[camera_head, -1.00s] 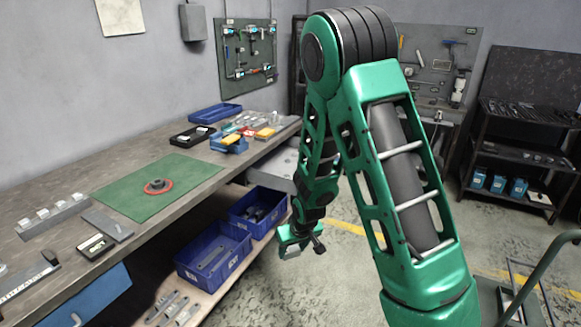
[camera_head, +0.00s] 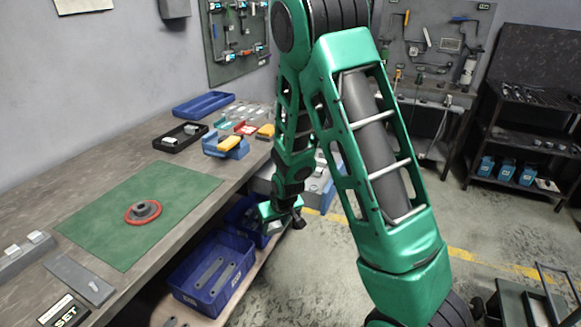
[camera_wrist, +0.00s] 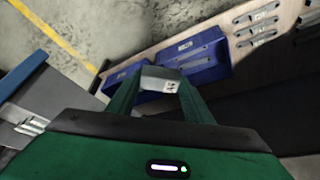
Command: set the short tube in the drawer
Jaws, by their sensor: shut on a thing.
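My gripper (camera_head: 282,212) hangs beside the bench's front edge, near the lower shelf. In the wrist view its two green fingers (camera_wrist: 158,98) are closed on a short pale grey piece with a small marked patch, which I take as the short tube (camera_wrist: 158,73). The piece can hardly be made out in the head view. An open drawer (camera_head: 321,187) with a blue front stands out from the bench behind my arm, partly hidden. In the wrist view the drawer (camera_wrist: 22,76) is at the left, apart from the gripper, with metal parts inside.
Blue bins (camera_head: 236,295) holding flat brackets stand on the lower shelf, close to my gripper. The bench top has a green mat (camera_head: 95,225) with a red-rimmed round part (camera_head: 143,211), and small trays (camera_head: 178,140). Open floor (camera_head: 330,270) lies to the right.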

